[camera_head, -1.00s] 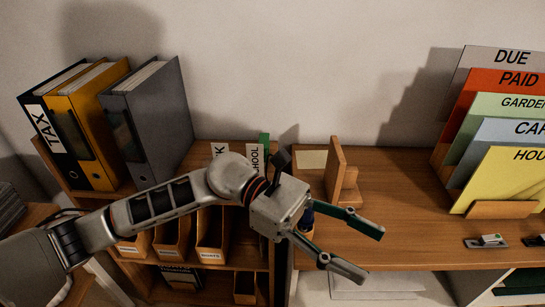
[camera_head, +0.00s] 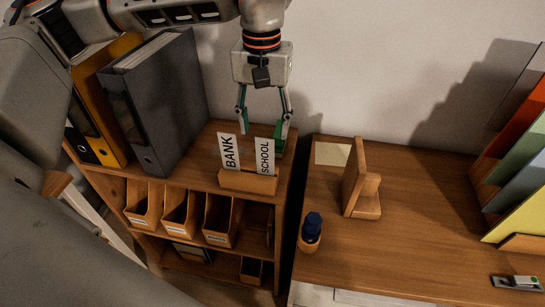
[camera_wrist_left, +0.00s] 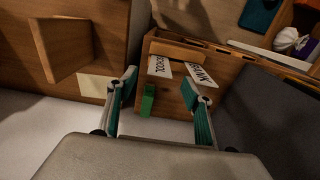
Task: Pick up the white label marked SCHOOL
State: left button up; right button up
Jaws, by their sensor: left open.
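The white SCHOOL label (camera_head: 265,157) stands upright at the right end of a small wooden holder (camera_head: 248,182) on the low shelf unit. It also shows in the left wrist view (camera_wrist_left: 160,68). The white BANK label (camera_head: 229,151) stands to its left in the same holder, and in the left wrist view (camera_wrist_left: 201,75) it lies right of SCHOOL. My left gripper (camera_head: 262,138) is open, pointing down just behind and above the labels. In the left wrist view its fingers (camera_wrist_left: 158,80) are spread, with the SCHOOL label between them. My right gripper is not in view.
A green block (camera_wrist_left: 148,100) stands behind the SCHOOL label, close to my fingers. A grey binder (camera_head: 165,100) rises to the left. A wooden bookend (camera_head: 356,180) and a blue-capped bottle (camera_head: 312,228) stand on the desk at right.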

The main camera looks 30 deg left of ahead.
aim_at(265, 148)
pick_arm(q)
notch_tip(265, 148, down, 8)
jog(key=shift+w+a+r, duration=0.1)
jog(key=shift+w+r, duration=0.05)
dwell(0.3)
jog(key=c, duration=0.8)
